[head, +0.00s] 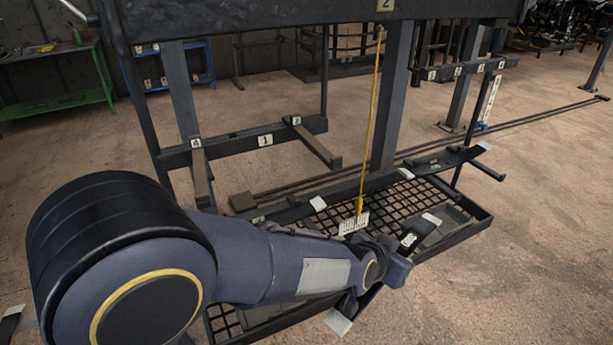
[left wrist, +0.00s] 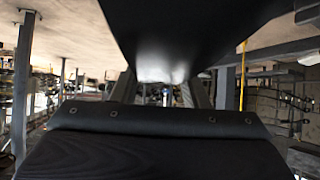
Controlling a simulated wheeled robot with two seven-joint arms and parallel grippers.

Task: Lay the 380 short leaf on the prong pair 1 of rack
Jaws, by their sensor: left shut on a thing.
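My left arm reaches in from the left in the head view, and its gripper (head: 388,268) is shut on a dark leaf (head: 413,238). The leaf's pale ends show on both sides of the gripper, one up and right, one down and left. Its label is too small to read. In the left wrist view the dark leaf (left wrist: 200,30) fills the upper middle. My right gripper is not in view.
A yellow cord (head: 371,110) hangs with a tag (head: 353,222) close to my gripper. Below is a mesh tray (head: 470,232). A dark bar with pale patches (head: 435,164) lies above the tray. A green bench (head: 60,110) stands far left; floor at right is open.

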